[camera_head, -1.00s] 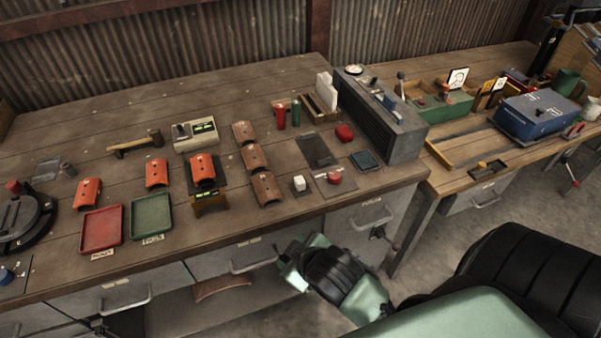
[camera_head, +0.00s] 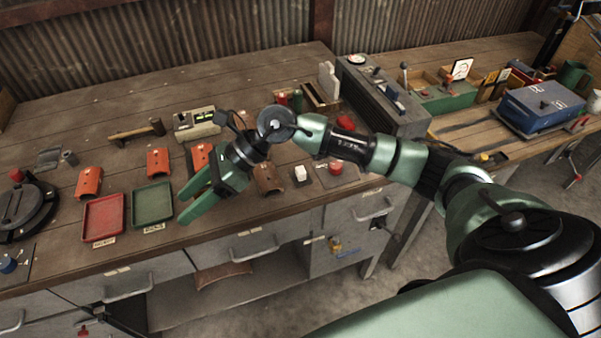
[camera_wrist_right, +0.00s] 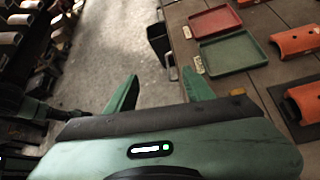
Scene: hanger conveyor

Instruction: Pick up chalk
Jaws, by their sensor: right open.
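My right gripper (camera_head: 184,208) is open and empty above the bench's front edge, by the green tray. Its two fingers (camera_wrist_right: 160,88) show spread apart in the right wrist view, with floor and bench edge beyond them. The white block does not show in that view. My left gripper is in neither view.
A red tray (camera_head: 104,222) and a green tray (camera_head: 152,206) lie left of the gripper. Orange curved pieces (camera_head: 88,182) and a hammer (camera_head: 137,133) lie behind. My right arm hides part of the bench. A grey machine (camera_head: 385,95) stands at the bench's right end.

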